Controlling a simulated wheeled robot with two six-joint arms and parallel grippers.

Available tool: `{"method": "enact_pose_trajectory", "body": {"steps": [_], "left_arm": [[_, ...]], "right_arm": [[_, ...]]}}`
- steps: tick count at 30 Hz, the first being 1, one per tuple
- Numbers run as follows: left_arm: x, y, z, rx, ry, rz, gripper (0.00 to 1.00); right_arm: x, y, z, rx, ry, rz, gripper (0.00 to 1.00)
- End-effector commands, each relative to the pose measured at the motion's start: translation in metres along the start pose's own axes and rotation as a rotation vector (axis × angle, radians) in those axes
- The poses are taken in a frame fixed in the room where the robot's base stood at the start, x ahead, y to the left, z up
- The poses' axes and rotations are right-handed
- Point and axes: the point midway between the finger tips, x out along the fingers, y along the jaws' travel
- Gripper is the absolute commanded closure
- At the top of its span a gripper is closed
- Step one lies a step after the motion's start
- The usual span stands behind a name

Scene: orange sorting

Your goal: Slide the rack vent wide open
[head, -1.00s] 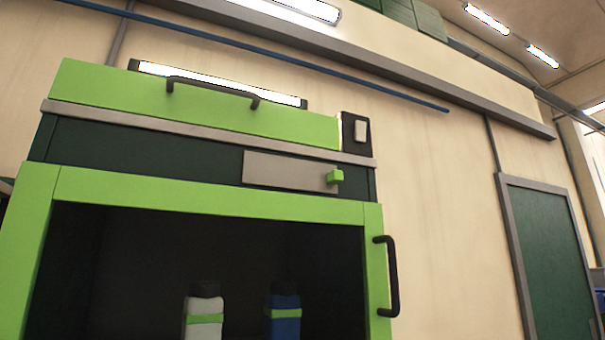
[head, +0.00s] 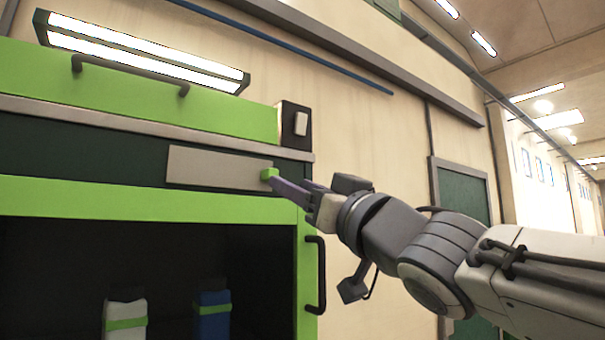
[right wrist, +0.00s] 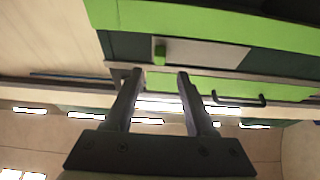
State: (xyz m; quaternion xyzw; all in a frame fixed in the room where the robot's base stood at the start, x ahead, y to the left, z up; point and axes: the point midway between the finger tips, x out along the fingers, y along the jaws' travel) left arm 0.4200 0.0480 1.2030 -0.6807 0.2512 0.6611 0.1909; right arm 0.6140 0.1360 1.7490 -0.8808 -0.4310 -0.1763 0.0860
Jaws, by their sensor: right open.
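The rack vent is a flat grey slide plate (head: 215,167) on the dark green band of the rack, with a small green knob (head: 269,174) at its right end. In the right wrist view the plate (right wrist: 215,53) and knob (right wrist: 159,50) appear upside down. My right gripper (head: 277,183) reaches in from the right, its fingertips close by the knob in the head view. In the right wrist view the open gripper (right wrist: 160,73) is empty, and the knob shows just beyond the fingertips, between their lines. I cannot tell whether they touch. My left gripper is out of view.
The green-framed rack (head: 150,205) has a black door handle (head: 316,275) below my right gripper. A white bottle (head: 125,315) and a blue bottle (head: 212,312) stand inside. A dark switch box (head: 293,123) sits above the vent. The wall to the right is clear.

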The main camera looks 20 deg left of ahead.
Motion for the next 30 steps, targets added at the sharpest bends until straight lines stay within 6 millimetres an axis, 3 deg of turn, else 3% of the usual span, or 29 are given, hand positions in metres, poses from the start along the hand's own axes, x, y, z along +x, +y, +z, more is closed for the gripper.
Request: {"method": "enact_pose_trajectory", "body": {"steps": [3, 10, 15, 23, 24, 28, 30], "left_arm": [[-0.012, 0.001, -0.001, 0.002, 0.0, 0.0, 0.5], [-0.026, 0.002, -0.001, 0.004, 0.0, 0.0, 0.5], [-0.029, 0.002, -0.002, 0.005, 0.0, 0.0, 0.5], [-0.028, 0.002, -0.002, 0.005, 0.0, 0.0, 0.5], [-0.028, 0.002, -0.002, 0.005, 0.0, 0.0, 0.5], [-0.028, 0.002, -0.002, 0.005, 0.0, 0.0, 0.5], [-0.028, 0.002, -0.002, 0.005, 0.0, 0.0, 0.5]], "right_arm": [[0.026, -0.001, -0.002, 0.002, -0.003, -0.002, 0.45], [0.061, 0.0, -0.001, 0.001, -0.003, 0.001, 0.45], [0.071, 0.0, 0.0, 0.0, -0.002, 0.001, 0.45], [0.072, 0.0, 0.001, -0.001, -0.002, 0.001, 0.45], [0.072, 0.0, 0.001, -0.001, -0.002, 0.002, 0.53], [0.072, 0.001, 0.001, 0.0, -0.002, 0.002, 1.0], [0.072, 0.001, 0.001, 0.0, -0.002, 0.002, 1.0]]}}
